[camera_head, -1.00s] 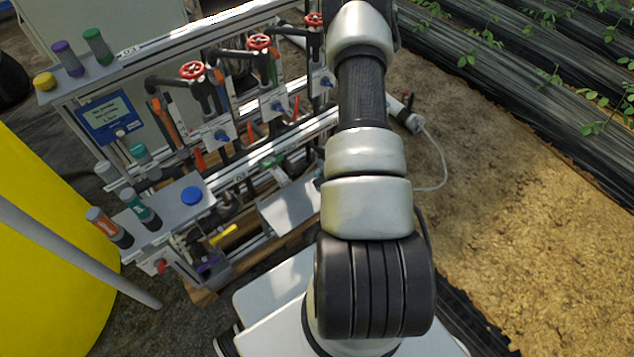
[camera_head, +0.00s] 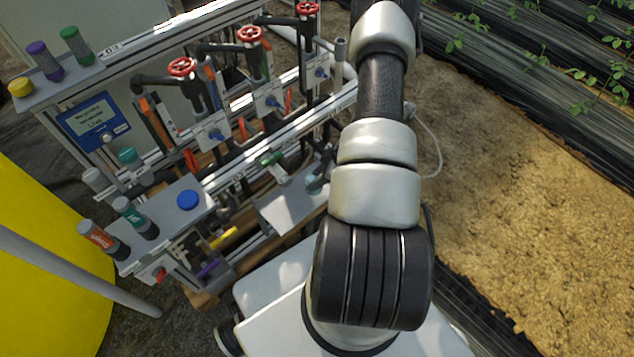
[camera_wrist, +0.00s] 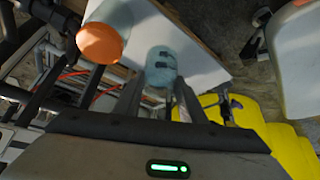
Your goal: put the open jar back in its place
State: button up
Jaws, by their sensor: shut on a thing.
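My gripper (camera_wrist: 158,92) is shut on a pale blue-green jar (camera_wrist: 161,64) that shows between its fingertips in the wrist view. The jar is over or at a white plate (camera_wrist: 190,45); I cannot tell whether it touches it. In the head view my gripper (camera_head: 320,176) shows as a small dark shape left of my arm, with a pale spot at its tip, above the light plate (camera_head: 288,206) low on the skid. The jar's mouth is not clear at this size.
An orange round-ended thing (camera_wrist: 99,44) is close left of the jar. The grey shelf (camera_head: 170,222) holds a blue disc (camera_head: 188,199) and labelled bottles (camera_head: 102,238). Red-wheeled valves (camera_head: 250,36) and pipes stand behind. A yellow tank (camera_head: 45,290) is at left.

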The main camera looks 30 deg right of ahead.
jog(key=shift+f, duration=0.95)
jog(key=shift+f, duration=0.1)
jog(key=o, duration=1.3)
jog(key=shift+c, duration=0.2)
jog(key=p+v, duration=0.3)
jog(key=v, duration=0.9)
jog(key=shift+p, duration=0.3)
